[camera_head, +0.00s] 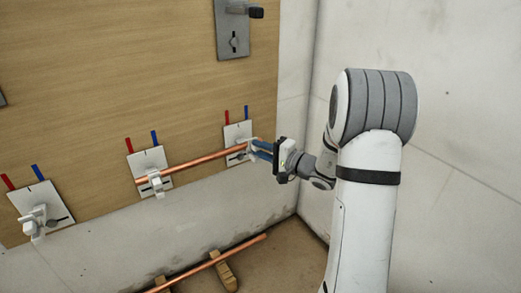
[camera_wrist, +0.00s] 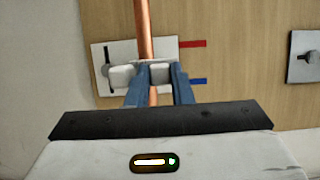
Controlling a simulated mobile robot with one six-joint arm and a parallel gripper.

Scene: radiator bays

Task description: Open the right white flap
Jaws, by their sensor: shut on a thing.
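The right white flap (camera_wrist: 159,74) is a small white piece on the right white plate (camera_head: 233,132). In the wrist view it lies between the blue fingers of my gripper (camera_wrist: 161,70), which is shut on it. In the head view my gripper (camera_head: 253,149) reaches the plate from the right, and its fingers hide most of the flap. A copper pipe (camera_head: 195,162) runs from the middle bracket to the right one. It also shows in the wrist view (camera_wrist: 146,30), passing at the flap. How far the flap is swung I cannot tell.
The middle white bracket (camera_head: 155,180) and the left white bracket (camera_head: 38,217) are on the same wooden board (camera_head: 110,80). A grey plate (camera_head: 232,32) is above. Another copper pipe (camera_head: 220,258) lies low on wooden supports (camera_head: 227,277). A pale wall stands to the right.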

